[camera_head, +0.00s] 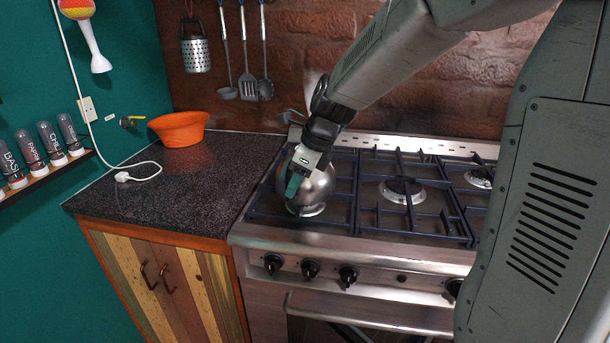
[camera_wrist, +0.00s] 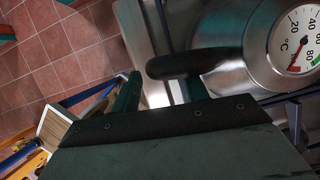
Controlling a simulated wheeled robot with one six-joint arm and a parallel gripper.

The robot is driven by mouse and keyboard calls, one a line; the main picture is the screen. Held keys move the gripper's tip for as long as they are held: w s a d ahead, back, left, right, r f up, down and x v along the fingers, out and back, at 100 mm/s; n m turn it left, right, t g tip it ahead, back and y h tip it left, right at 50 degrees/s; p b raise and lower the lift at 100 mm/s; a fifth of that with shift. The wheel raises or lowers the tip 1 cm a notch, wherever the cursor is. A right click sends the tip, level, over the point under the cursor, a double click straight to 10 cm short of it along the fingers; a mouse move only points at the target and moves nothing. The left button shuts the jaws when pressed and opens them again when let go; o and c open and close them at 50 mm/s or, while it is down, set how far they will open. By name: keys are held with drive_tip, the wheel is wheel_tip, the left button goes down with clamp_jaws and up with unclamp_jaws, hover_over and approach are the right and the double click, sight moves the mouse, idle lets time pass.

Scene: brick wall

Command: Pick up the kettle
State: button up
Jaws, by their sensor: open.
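The kettle (camera_head: 320,186) is a round, shiny metal one standing on the left part of the gas stove. The wrist view shows its metal top (camera_wrist: 256,72) with a round temperature dial (camera_wrist: 300,40) and a black handle (camera_wrist: 200,64) reaching left. My gripper (camera_head: 298,178) is at the kettle's left front and hides part of it in the head view. In the wrist view my gripper (camera_wrist: 163,90) has its two fingers apart, with the handle's end close by the right finger. I cannot tell whether they touch.
The stove (camera_head: 365,246) has dark pan grates (camera_head: 450,222) to the kettle's right. An orange bowl (camera_head: 180,129) and a white cable plug (camera_head: 124,177) lie on the dark counter (camera_head: 165,205). Utensils (camera_head: 247,85) hang on the brick wall behind. The counter's front is clear.

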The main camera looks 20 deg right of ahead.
drive_tip(key=shift+x, duration=1.1)
clamp_jaws()
drive_tip(key=shift+r, duration=0.1)
idle(0.5)
